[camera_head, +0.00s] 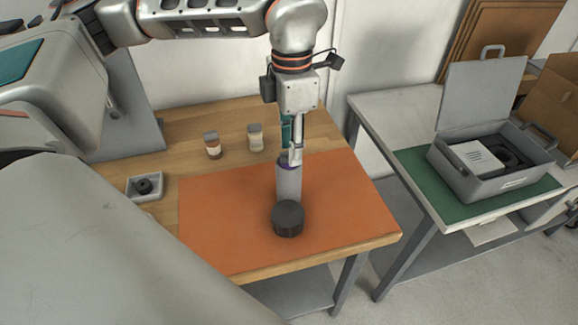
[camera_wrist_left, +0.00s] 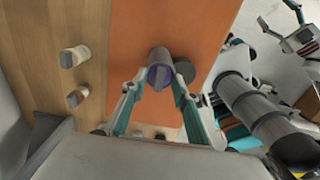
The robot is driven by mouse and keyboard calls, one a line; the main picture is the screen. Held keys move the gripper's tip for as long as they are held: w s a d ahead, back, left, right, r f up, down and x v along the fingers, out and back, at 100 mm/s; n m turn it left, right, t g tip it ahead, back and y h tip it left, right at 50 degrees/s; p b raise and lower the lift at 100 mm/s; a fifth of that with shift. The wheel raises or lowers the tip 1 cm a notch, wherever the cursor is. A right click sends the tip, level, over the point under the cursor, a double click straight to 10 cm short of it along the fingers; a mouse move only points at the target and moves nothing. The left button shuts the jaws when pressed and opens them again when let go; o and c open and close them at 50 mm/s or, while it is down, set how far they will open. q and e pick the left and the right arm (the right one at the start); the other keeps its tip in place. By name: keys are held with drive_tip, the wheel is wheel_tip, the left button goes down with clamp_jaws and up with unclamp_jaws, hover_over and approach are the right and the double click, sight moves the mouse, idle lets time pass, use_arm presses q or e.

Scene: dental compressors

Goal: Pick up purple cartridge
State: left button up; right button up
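The purple cartridge is a grey cylinder with a purple top (camera_head: 289,183). It stands upright on the orange mat in the head view and shows from above in the left wrist view (camera_wrist_left: 160,74). My left gripper (camera_head: 292,158) points down over its top. In the left wrist view its two fingers (camera_wrist_left: 154,86) are spread, one on each side of the cartridge's near edge, with no clear contact. The fingertips partly hide the purple top in the head view. My right gripper (camera_wrist_left: 281,16) is at the upper right of the left wrist view, its fingers apart and empty.
A dark round cap (camera_head: 288,219) stands close in front of the cartridge. Two small jars (camera_head: 212,146) (camera_head: 255,137) and a small tray (camera_head: 157,190) are on the wooden table. The orange mat (camera_head: 225,225) is otherwise clear. An open grey case (camera_head: 470,182) stands on the right-hand table.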

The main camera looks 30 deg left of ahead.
use_arm(q)
drive_tip(key=shift+f, duration=0.6)
clamp_jaws()
drive_tip(key=shift+r, duration=0.15)
